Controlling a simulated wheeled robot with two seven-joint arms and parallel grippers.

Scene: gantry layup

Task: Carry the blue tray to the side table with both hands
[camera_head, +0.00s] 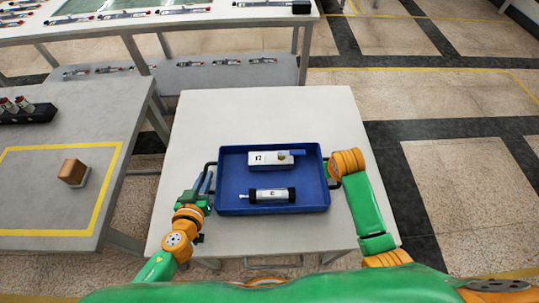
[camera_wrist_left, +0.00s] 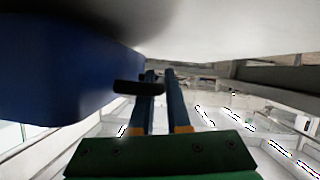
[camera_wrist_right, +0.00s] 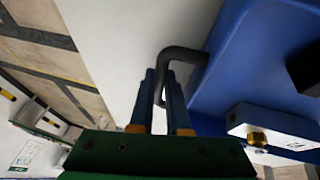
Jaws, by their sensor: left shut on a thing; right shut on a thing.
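The blue tray (camera_head: 235,164) is over the white table in front of me and looks level. It holds a white block-shaped part (camera_head: 262,161) with a brass fitting and blue end, and a silver cylinder (camera_head: 270,195) with black ends. My left gripper (camera_head: 206,183) is shut on the tray's black left handle, which also shows in the left wrist view (camera_wrist_left: 135,87). My right gripper (camera_wrist_right: 162,82) is shut on the bent black right handle (camera_wrist_right: 185,54); in the head view the orange wrist mostly hides it. I cannot tell whether the tray touches the tabletop.
The white table (camera_head: 260,112) is otherwise bare. A grey table (camera_head: 50,150) at left has a yellow outline, a brown block (camera_head: 73,171) and a black rack (camera_head: 30,113). A long bench (camera_head: 200,20) with several cylinders stands behind. The floor at right is clear.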

